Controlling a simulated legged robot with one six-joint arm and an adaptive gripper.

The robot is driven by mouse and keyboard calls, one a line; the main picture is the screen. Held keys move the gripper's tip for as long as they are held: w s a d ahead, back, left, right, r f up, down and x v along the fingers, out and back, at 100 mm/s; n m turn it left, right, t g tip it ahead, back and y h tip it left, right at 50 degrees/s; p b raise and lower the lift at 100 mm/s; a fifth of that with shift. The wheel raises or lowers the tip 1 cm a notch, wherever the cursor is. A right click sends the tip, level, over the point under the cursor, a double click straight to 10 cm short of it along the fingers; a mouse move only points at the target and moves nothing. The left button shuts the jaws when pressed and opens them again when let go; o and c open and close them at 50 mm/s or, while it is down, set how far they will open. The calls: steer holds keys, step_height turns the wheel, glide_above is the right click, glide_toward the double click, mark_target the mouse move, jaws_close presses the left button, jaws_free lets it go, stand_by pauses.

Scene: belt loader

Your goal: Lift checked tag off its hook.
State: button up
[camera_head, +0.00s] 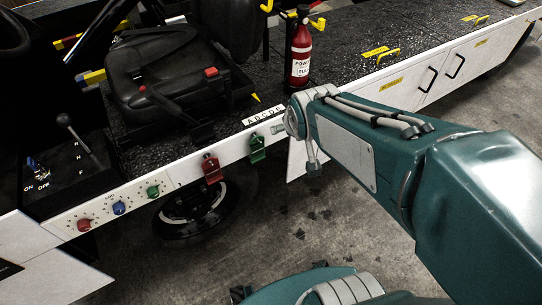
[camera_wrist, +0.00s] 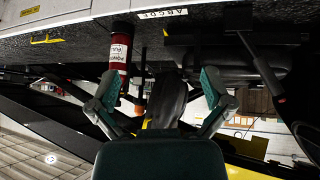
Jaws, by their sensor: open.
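I cannot make out a checked tag in either view. My gripper (camera_wrist: 162,80) is open, its two teal-and-grey fingers spread in the wrist view. A dark, rounded shape (camera_wrist: 167,98) shows in the gap between them, and I cannot tell what it is or how far away it is. In the head view, the grey end of my arm is by the loader's white side edge, and the fingers are not clear there.
A red fire extinguisher (camera_head: 299,50) stands on the dark deck behind my arm's end. A black seat (camera_head: 165,80) is to the left. Red (camera_head: 212,168) and green (camera_head: 257,148) fittings stick out of the white side. Knobs and a lever are at lower left.

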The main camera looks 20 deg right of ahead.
steer(key=w+d+f+n+t, duration=0.1)
steer(key=w+d+f+t, duration=0.1)
steer(key=w+f, duration=0.6)
steer(key=n+t+y, duration=0.1)
steer(key=t+y, duration=0.1)
steer(key=y, duration=0.1)
glide_toward(257, 143)
step_height(257, 143, up, 6)
steer(key=d, duration=0.3)
step_height(257, 143, down, 8)
steer(key=a+t+y, duration=0.2)
steer(key=x, duration=1)
steer(key=shift+d+f, duration=0.1)
steer(key=shift+f, duration=0.1)
steer(key=shift+s, duration=0.1)
steer(key=c, duration=0.9)
steer(key=shift+o, duration=0.2)
steer(key=shift+r, duration=0.15)
